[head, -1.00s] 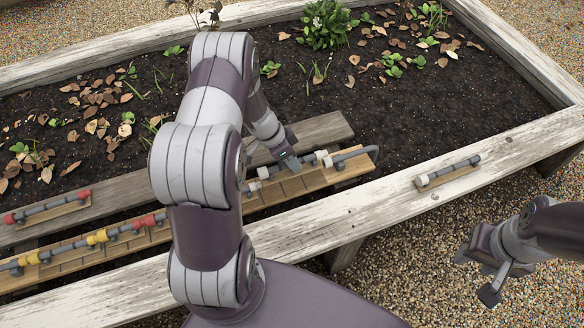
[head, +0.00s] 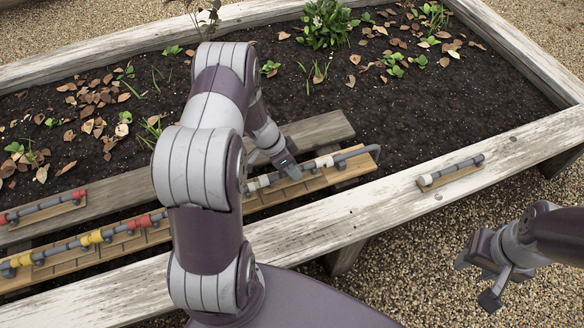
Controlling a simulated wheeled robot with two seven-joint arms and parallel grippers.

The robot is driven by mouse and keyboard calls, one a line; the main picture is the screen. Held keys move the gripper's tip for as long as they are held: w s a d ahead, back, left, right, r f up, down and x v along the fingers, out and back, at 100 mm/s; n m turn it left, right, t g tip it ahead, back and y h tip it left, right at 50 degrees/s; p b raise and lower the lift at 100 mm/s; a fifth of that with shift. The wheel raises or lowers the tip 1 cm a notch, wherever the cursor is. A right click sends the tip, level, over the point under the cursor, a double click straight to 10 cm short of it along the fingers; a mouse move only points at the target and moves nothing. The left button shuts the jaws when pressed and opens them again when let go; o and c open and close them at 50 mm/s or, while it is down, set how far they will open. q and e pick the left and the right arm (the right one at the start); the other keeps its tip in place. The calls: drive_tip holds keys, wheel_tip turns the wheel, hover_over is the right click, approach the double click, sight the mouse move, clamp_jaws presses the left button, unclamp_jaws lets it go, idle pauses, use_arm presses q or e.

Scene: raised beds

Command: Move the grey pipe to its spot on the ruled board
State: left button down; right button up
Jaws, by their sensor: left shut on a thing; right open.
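My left gripper (head: 291,171) is shut on a short grey pipe (head: 311,167) at the right part of the ruled board (head: 257,203). White collars show on either side of the gripper, in line with the pipe run on the board. The fingers and arm hide the pipe's middle and part of the board. I cannot tell whether the pipe rests fully on the board. My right gripper (head: 477,282) is open and empty over the gravel, in front of the bed.
A grey pipe with red ends (head: 45,207) lies on a block at left. Yellow and red collars mark the board's left part.

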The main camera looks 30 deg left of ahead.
use_arm(q)
drive_tip(key=c, duration=1)
unclamp_jaws()
drive_tip(key=shift+r+p, duration=1.15)
drive_tip(key=shift+p, duration=0.15)
drive_tip(key=p+v, duration=0.3)
drive_tip(key=v, duration=0.8)
drive_tip(key=s+d+r+n+y, duration=0.5)
drive_tip(key=s+d+r+n, duration=0.2)
drive_tip(key=s+d+r, duration=0.5)
drive_tip(key=shift+g, duration=0.3)
drive_tip(key=r+p, duration=1.3)
drive_tip(key=r, duration=0.1)
drive_tip(key=r+p, duration=1.3)
drive_tip(key=p, duration=0.1)
drive_tip(key=shift+w+d+r+p, duration=0.1)
drive_tip(key=shift+d+r+p, duration=0.2)
drive_tip(key=shift+r, duration=0.1)
